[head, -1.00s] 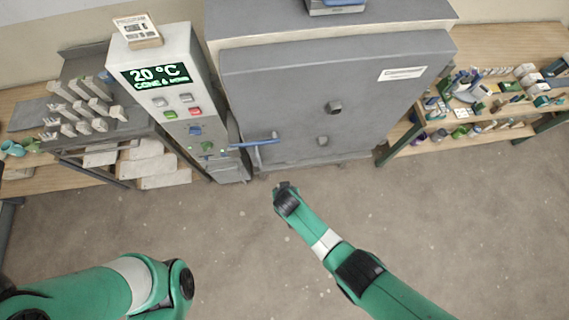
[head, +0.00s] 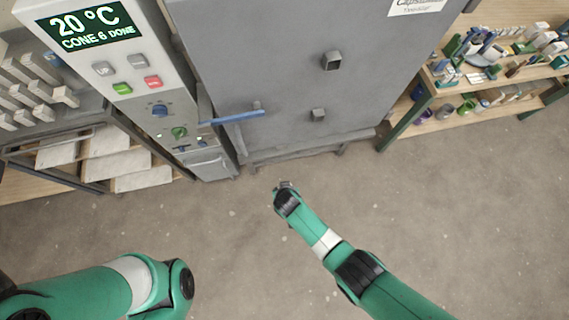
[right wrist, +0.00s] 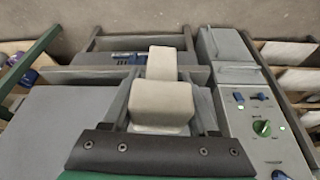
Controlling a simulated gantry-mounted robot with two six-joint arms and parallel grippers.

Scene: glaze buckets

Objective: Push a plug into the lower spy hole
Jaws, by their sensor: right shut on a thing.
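The grey kiln door (head: 290,80) stands closed ahead of me. The upper one has a dark centre; whether the lower one is open is too small to tell. My right gripper (head: 285,187) is below and left of the lower fitting in the head view, apart from the door. In the right wrist view it is shut on a pale, blocky plug (right wrist: 162,100), with a finger on each side. My left gripper is not in view.
A blue handle (head: 238,117) sticks out at the door's left. The control panel (head: 130,80) stands left of the door. A shelf with pale pieces (head: 35,85) is at far left, a cluttered workbench (head: 480,95) at right. The floor before the kiln is clear.

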